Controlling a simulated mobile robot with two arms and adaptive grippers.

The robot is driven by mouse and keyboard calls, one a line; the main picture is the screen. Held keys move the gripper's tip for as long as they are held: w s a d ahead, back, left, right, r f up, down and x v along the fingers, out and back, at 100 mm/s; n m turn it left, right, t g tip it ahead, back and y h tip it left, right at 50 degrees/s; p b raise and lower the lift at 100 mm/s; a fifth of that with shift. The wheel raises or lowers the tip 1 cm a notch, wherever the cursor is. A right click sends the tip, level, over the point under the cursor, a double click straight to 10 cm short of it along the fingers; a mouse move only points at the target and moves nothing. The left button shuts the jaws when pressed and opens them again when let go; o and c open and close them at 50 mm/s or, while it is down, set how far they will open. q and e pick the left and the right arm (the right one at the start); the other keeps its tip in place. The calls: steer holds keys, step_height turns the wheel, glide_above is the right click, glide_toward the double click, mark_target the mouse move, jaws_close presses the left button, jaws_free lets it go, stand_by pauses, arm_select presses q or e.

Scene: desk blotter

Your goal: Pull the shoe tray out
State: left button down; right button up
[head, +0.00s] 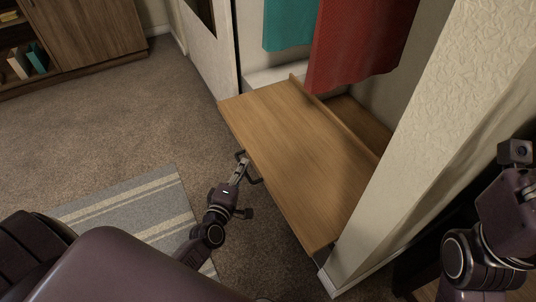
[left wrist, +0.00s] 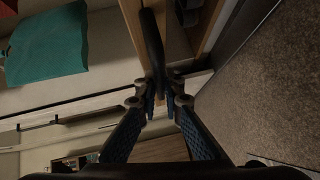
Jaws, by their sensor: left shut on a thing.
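The shoe tray (head: 285,145) is a flat wooden board with a raised rear strip, sticking out of the closet opening into the room. A dark bar handle (head: 255,180) is on its front edge. My left gripper (head: 242,162) is at this handle. In the left wrist view the fingers of my left gripper (left wrist: 162,85) are closed around the dark handle (left wrist: 151,40), with the tray's wooden front edge (left wrist: 205,25) beside it. The fingers hide part of the handle. My right arm shows at the right of the head view, but its fingers are not visible.
Red cloth (head: 355,45) and teal cloth (head: 290,22) hang above the tray's rear. A textured wall edge (head: 430,120) stands close to the tray's right side. A striped rug (head: 140,210) lies on open carpet (head: 120,125) at left. A wooden cabinet (head: 95,35) stands far left.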

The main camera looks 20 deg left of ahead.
arm_select(q)
steer(key=s+a, duration=0.7)
steer(key=s, duration=0.2)
steer(key=shift+s, duration=0.15)
steer(key=c, duration=2.1)
jaws_free()
steer(key=shift+a, duration=0.1)
steer(key=shift+s, duration=0.1)
steer(key=s, duration=0.4)
steer(key=s+d+r, duration=0.1)
steer(key=s, duration=0.6)
steer(key=shift+s+d+r, duration=0.3)
